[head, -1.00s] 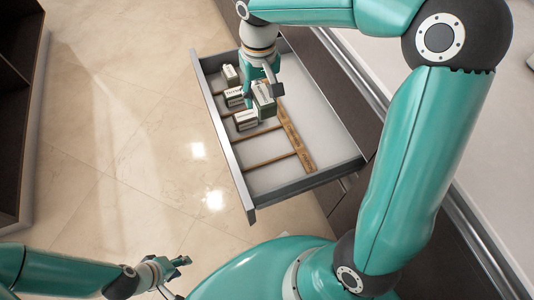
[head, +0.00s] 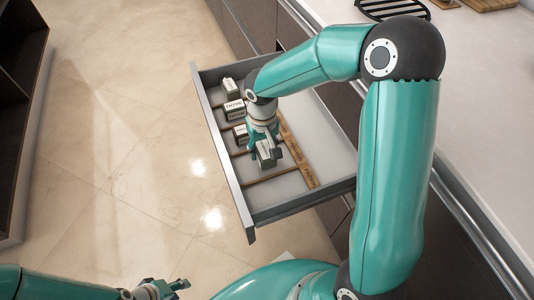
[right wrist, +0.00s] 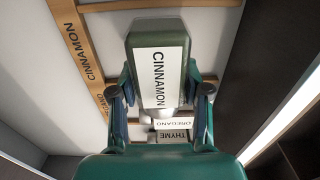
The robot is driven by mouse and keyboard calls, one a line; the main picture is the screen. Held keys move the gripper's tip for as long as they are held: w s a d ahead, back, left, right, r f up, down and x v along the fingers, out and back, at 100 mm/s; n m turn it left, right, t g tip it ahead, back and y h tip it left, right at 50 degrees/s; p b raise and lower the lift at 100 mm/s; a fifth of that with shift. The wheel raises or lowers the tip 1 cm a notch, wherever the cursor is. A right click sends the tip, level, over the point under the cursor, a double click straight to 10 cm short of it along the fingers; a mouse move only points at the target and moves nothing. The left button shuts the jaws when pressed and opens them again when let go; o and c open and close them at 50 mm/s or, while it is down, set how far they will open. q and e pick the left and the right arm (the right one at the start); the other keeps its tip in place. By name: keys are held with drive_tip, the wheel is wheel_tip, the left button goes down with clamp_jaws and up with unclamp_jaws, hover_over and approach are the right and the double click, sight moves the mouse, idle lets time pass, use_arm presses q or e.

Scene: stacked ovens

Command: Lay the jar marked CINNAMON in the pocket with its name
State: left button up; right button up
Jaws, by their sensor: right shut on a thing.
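The jar marked CINNAMON (right wrist: 158,75) is in my right gripper, label facing the right wrist camera. In the head view the jar (head: 266,155) is over the near part of the open drawer. My right gripper (head: 264,143) is shut on it. The pocket (right wrist: 110,45) beside the name CINNAMON (right wrist: 80,45) on the wooden rail lies partly behind the jar. I cannot tell how high the jar is above the drawer floor. My left gripper (head: 168,287) is low at the left, away from the drawer; its jaws are too small to read.
The THYME jar (right wrist: 175,135) and OREGANO jar (right wrist: 175,124) lie in pockets beyond the held jar. Another jar (head: 230,88) is at the drawer's far end. Wooden dividers and the drawer's grey walls (head: 222,150) bound the pockets. The drawer's right compartment (head: 325,135) is empty.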

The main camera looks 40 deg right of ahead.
sight(263, 145)
wheel_tip(263, 145, down, 4)
drive_tip(key=shift+r+b, duration=0.2)
drive_tip(key=shift+b, duration=0.15)
drive_tip(key=o, duration=1.2)
wheel_tip(263, 145, up, 12)
drive_tip(key=p, duration=0.3)
drive_tip(key=shift+r, duration=0.1)
